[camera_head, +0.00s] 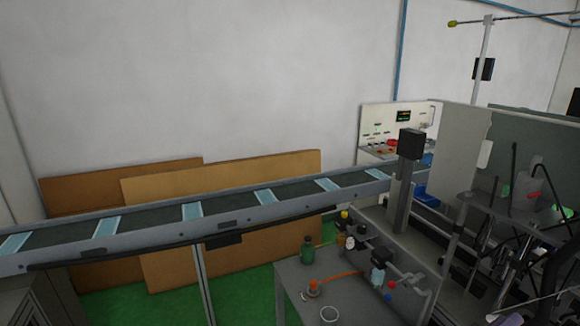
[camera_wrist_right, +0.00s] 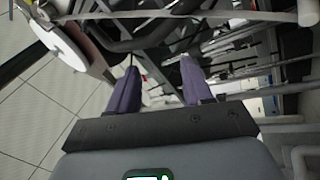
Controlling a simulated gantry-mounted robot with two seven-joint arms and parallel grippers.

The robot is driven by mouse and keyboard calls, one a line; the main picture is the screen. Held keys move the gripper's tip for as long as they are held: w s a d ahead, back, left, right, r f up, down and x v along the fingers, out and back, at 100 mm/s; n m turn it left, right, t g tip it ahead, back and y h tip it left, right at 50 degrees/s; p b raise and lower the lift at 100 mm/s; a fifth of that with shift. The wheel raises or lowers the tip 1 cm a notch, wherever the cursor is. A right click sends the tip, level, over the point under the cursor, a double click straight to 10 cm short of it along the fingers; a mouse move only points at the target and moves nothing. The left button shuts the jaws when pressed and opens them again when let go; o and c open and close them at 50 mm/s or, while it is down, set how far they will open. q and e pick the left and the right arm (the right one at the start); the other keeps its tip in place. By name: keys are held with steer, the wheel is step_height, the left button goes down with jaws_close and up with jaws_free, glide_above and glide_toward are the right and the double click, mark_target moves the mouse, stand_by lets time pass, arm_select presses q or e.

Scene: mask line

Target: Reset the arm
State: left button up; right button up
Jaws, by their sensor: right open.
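My right gripper (camera_wrist_right: 159,64) shows in the right wrist view, with its two purple-grey fingers spread well apart. Nothing sits between the fingers; grey floor and machine frame parts show past them. I cannot clearly make out either gripper in the head view, and my left gripper does not show. A conveyor (camera_head: 235,213) crosses the head view from the left edge to the machine at the right.
A grey machine (camera_head: 458,140) with rods and cables fills the right side. Brown boards (camera_head: 160,272) lean behind the conveyor. A round white disc (camera_wrist_right: 62,38) is left of my right fingers.

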steer(key=s+d+r+m+g+h, duration=0.1)
steer(key=s+d+r+g+h, duration=0.1)
steer(key=s+d+r, duration=0.4)
steer(key=s+d+r+g+h, duration=0.1)
steer(key=s+d+r+h, duration=0.2)
steer(key=d+r, duration=0.7)
steer(key=w+a+f+n+t+y, duration=0.25)
steer(key=a+f+t+y, duration=0.2)
steer(key=f, duration=0.25)
steer(key=w+a+f+n+t+y, duration=0.2)
steer(key=w+a+f+t+y, duration=0.15)
steer(key=f+y, duration=0.3)
steer(key=s+a+f+n+y, duration=0.2)
steer(key=a+f+y, duration=0.5)
steer(key=a+f, duration=0.6)
steer(key=s+a+f+n+g+y, duration=0.1)
steer(key=s+a+f+g+y, duration=0.2)
steer(key=s+a, duration=0.8)
steer(key=s+a+f+n+g+y, duration=0.15)
steer(key=s+a+g, duration=0.25)
steer(key=s+a, duration=0.8)
steer(key=s+a+m+y, duration=0.2)
steer(key=a+m+y, duration=0.2)
steer(key=a, duration=0.2)
step_height(320, 180, up, 28)
steer(key=p, duration=2.8)
steer(key=shift+a+g, duration=0.2)
steer(key=shift+g, duration=0.2)
